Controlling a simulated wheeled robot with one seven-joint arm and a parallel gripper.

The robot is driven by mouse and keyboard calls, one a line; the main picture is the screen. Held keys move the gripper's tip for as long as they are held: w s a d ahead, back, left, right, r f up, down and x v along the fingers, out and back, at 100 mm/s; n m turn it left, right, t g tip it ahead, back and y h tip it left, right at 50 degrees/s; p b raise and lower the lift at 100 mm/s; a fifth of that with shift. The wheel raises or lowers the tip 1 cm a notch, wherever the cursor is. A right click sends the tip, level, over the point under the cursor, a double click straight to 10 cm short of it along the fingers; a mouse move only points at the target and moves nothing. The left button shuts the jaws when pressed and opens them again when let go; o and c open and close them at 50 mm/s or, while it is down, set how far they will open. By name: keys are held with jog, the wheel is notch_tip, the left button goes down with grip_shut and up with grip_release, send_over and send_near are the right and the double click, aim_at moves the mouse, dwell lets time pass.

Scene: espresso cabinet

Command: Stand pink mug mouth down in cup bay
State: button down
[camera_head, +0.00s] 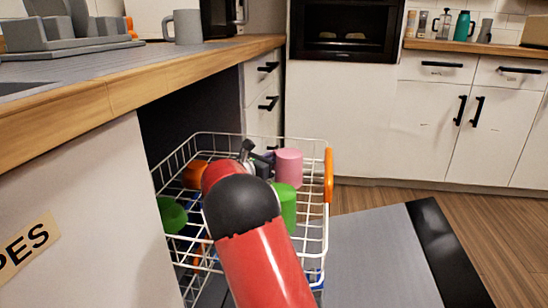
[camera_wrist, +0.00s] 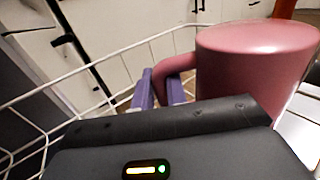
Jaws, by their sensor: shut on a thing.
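The pink mug (camera_head: 289,162) is in the far right part of the white wire rack (camera_head: 328,232). Its closed base faces up, so it is mouth down and looks upright. In the wrist view the mug (camera_wrist: 255,62) fills the upper right. The purple fingers of my gripper (camera_wrist: 162,88) are shut on its handle, on the mug's left side. In the head view my gripper (camera_head: 258,162) is partly hidden behind my red and black arm. The mug's rim is hidden, so I cannot tell whether it touches the rack floor.
A green cup (camera_head: 287,205) stands just in front of the pink mug. Another green cup (camera_head: 171,215) and an orange cup (camera_head: 195,174) are at the rack's left. The counter (camera_head: 110,92) overhangs on the left. An open grey door (camera_head: 375,262) lies right of the rack.

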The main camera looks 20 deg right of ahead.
jog(key=shift+f, duration=0.35)
jog(key=c, duration=1.3)
grip_release()
jog(key=shift+c, duration=0.2)
notch_tip(320, 180, up, 20)
jog(key=p, duration=0.5)
